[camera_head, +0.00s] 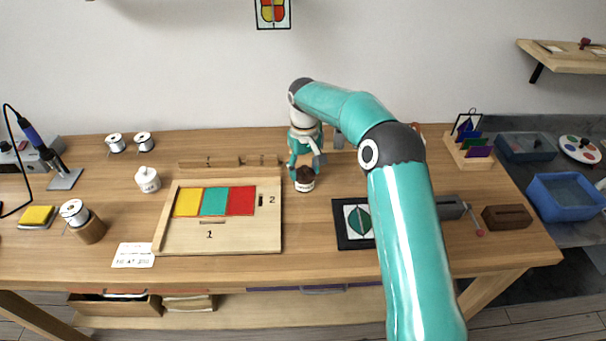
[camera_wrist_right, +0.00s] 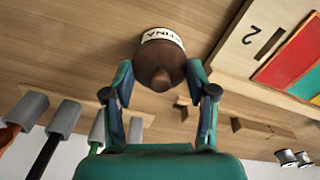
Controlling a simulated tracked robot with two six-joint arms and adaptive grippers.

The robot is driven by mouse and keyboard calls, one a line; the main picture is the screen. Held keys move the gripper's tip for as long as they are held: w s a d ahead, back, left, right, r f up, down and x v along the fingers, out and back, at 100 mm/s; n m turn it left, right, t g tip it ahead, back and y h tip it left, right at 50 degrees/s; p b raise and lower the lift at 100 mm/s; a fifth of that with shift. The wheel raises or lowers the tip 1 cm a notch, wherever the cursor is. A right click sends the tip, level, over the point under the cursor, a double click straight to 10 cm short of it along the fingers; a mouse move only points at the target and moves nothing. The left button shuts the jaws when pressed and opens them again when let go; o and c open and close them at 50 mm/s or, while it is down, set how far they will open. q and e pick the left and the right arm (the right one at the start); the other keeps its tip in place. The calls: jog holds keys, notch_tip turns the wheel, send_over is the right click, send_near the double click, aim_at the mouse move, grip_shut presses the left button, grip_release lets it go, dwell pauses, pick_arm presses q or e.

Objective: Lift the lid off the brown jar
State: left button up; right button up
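The brown jar (camera_head: 305,186) stands upright on the wooden table, with a white label and a dark brown lid (camera_head: 305,174). In the right wrist view the lid (camera_wrist_right: 160,67) is seen from above with its knob, and part of the label shows behind it. My right gripper (camera_head: 306,168) points down over the jar. In the wrist view its two fingers (camera_wrist_right: 160,76) are spread, one on each side of the lid; they look very close to it, and contact is not clear. The lid sits on the jar. My left gripper is not in view.
A wooden tray (camera_head: 190,240) with yellow, green and red panes lies left of the jar. A white jar (camera_head: 147,180) stands farther left. A black-framed leaf picture (camera_head: 345,239) lies to the right, near my right arm. Bare table surrounds the brown jar.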

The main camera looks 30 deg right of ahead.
jog(key=shift+c, duration=1.3)
